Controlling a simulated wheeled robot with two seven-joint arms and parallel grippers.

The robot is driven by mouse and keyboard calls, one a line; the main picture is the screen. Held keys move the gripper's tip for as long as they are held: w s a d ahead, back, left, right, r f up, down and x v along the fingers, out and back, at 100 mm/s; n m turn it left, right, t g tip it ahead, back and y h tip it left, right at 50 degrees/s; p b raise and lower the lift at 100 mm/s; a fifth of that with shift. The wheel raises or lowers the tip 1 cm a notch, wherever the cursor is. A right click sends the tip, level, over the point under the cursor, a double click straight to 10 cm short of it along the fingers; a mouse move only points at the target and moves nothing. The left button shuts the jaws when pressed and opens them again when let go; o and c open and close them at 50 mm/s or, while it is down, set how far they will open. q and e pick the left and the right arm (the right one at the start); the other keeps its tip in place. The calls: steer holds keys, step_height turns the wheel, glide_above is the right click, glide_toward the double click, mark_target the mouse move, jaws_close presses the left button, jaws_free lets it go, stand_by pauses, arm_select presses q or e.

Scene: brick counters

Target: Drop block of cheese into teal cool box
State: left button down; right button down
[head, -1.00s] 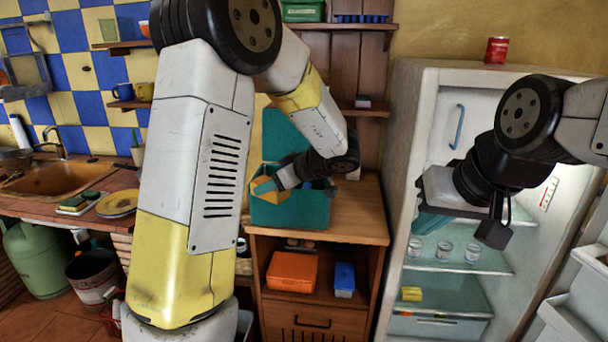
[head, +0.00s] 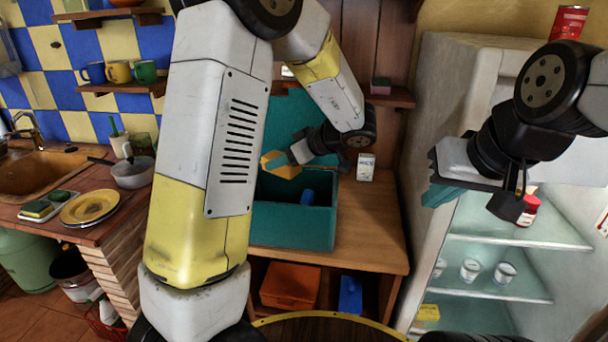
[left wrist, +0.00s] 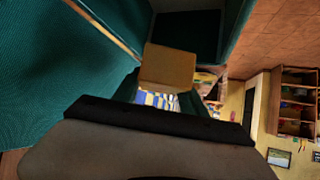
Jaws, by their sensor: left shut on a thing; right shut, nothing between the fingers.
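The teal cool box (head: 292,228) stands on the wooden counter with its lid (head: 287,115) raised behind it. My left gripper (head: 278,166) is shut on the yellow-orange block of cheese (head: 284,172) and holds it over the left part of the open box, in front of the lid. My right gripper (head: 440,192) is shut and empty, in front of the fridge at the right.
A blue item (head: 307,196) lies inside the box. A white carton (head: 365,167) stands on the counter (head: 370,225) right of the box. The fridge (head: 500,235) stands open at the right. An orange container (head: 290,287) sits on the shelf below.

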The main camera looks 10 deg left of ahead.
mark_target(283, 177)
arm_select(q)
steer(key=shift+f, duration=2.65)
steer(key=c, duration=0.6)
jaws_free()
steer(key=shift+o, duration=0.2)
steer(key=shift+s, duration=0.1)
